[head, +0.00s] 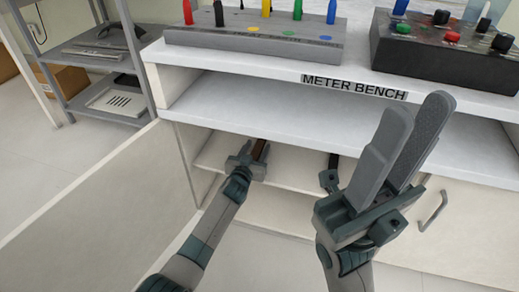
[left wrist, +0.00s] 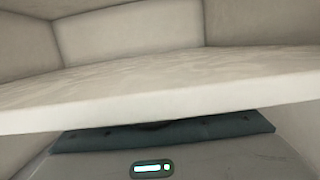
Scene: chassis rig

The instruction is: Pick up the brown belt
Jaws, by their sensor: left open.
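A narrow dark brown strip, apparently the brown belt (head: 260,149), shows in the head view at my left gripper, inside the open cabinet under the bench. Most of it is hidden. My left gripper (head: 250,160) is open and reaches into the cabinet at the strip; I cannot tell whether it touches it. In the left wrist view a pale board (left wrist: 150,88) crosses in front and hides the fingertips and the belt. My right gripper (head: 412,130) is raised in front of the bench, empty, its fingers apart.
The labelled meter bench (head: 235,92) holds a grey rack (head: 260,45) and a black control box (head: 440,62) on top. An open cabinet door (head: 110,200) stands at the left. An inner shelf (head: 295,175) lies below the worktop. A grey shelf unit (head: 90,85) stands further left.

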